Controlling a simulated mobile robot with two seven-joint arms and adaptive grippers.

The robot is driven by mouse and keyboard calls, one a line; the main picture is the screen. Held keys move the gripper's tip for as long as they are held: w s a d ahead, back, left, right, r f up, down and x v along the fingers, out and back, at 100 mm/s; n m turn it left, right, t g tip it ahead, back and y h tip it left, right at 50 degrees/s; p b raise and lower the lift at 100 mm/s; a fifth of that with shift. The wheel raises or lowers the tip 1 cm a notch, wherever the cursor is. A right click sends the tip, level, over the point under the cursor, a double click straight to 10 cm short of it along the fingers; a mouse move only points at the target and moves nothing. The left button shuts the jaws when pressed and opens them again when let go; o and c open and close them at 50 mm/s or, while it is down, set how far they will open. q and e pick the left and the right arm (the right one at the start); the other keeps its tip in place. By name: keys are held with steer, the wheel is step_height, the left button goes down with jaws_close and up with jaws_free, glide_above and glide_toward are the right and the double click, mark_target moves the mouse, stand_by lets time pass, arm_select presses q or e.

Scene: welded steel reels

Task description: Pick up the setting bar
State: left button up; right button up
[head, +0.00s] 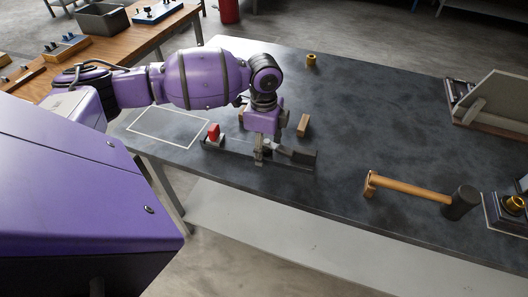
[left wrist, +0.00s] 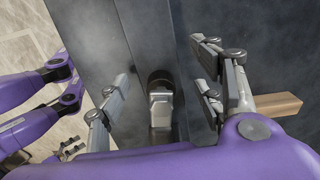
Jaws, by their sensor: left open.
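In the left wrist view the open fingers (left wrist: 160,85) stand on either side of a dark strip (left wrist: 150,35). A grey metal piece with a black round top (left wrist: 160,105) sits between them. I see nothing gripped.
A wooden block (head: 303,125) stands close to the right of my left gripper. A mallet (head: 415,193) lies to the right, and a brass part (head: 311,60) stands at the back. A white outlined rectangle (head: 168,127) on the left is empty. The table's middle is clear.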

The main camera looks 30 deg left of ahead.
arm_select(q)
steer(key=shift+f, duration=0.35)
jaws_close()
steer(key=shift+r, duration=0.15)
